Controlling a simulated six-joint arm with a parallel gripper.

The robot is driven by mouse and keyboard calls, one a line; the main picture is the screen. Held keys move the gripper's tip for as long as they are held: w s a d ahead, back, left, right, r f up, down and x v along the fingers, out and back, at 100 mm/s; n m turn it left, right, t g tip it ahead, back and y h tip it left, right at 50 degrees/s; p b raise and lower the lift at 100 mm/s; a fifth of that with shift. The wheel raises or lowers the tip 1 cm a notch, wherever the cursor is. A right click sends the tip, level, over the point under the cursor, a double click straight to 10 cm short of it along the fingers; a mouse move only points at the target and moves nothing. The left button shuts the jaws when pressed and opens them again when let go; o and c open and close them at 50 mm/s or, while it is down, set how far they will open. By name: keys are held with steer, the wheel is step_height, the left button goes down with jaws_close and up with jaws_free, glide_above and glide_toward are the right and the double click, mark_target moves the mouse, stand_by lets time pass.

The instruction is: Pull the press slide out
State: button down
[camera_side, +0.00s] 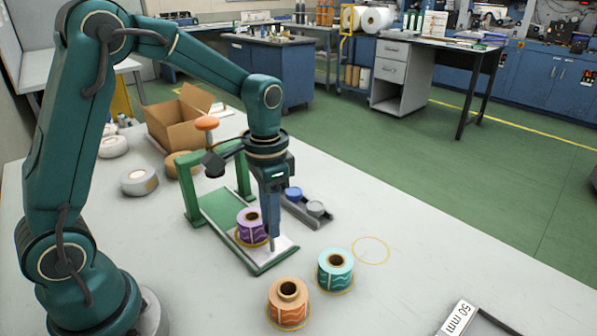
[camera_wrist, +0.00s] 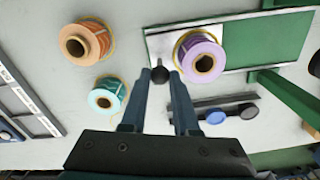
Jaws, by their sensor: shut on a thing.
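The press is a green frame (camera_side: 190,174) on a green base, with an orange knob on top. Its slide is a pale metal plate (camera_side: 283,245) at the near end of the base, clear of the upright frame. It also shows in the wrist view (camera_wrist: 160,46). A purple roll (camera_side: 251,226) stands on the slide inside a yellow ring. My gripper (camera_side: 272,246) points down at the slide's near end, beside the purple roll. In the wrist view its fingers are shut on the slide's dark round knob (camera_wrist: 159,74), which shows between the fingertips.
An orange roll (camera_side: 289,306) and a teal roll (camera_side: 335,271) stand on yellow rings near the slide. An empty yellow ring (camera_side: 370,250) lies to their right. A dark rack (camera_side: 306,209) with blue and grey caps sits beside the press. A cardboard box (camera_side: 180,118) stands behind.

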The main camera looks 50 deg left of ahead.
steer(key=shift+d, duration=0.3)
steer(key=c, duration=0.6)
jaws_free()
steer(key=shift+c, duration=0.2)
steer(key=shift+r, duration=0.15)
steer(key=shift+r, duration=2.45)
